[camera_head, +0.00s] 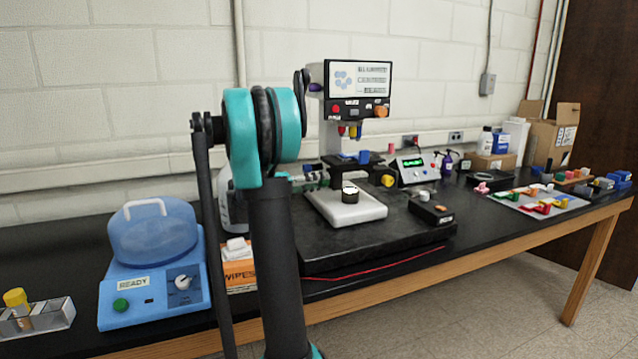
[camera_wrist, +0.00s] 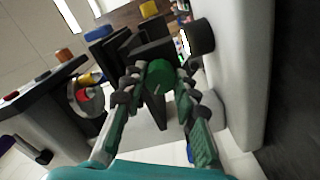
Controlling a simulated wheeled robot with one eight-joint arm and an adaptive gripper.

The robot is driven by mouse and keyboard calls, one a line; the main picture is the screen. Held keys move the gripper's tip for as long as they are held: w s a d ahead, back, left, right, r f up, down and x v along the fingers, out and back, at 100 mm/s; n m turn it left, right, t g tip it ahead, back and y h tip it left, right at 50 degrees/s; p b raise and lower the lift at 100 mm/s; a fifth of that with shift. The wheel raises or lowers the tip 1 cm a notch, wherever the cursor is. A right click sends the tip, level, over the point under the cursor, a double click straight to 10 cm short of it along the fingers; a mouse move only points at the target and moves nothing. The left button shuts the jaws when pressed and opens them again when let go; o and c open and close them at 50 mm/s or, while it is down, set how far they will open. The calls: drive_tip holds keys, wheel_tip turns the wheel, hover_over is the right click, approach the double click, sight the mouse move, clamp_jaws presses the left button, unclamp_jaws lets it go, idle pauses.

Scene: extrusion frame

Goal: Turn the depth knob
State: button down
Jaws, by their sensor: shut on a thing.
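A white bench machine stands on a black slab, with a screen head (camera_head: 357,90) and a pale base (camera_head: 370,210). In the wrist view a round green knob (camera_wrist: 160,75) with a light mark on its face sits between my fingertips. My gripper (camera_wrist: 158,82) is shut on it, with one finger touching each side. In the head view my gripper (camera_head: 316,177) is small, at the left side of the machine and partly behind my arm. The green knob cannot be made out there. A yellow knob (camera_head: 388,181) shows on the machine's right side.
A black knob (camera_wrist: 201,37) and dark blocky parts (camera_wrist: 148,52) are close to my fingers. A blue device (camera_head: 150,290) stands left, and a wipes box (camera_head: 239,275) is near my arm. A control box (camera_head: 413,168) and several small items stand right.

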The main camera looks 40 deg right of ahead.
drive_tip(key=c, duration=1.2)
unclamp_jaws()
drive_tip(key=shift+a, duration=0.15)
drive_tip(key=v, duration=0.7)
drive_tip(key=shift+a, duration=0.15)
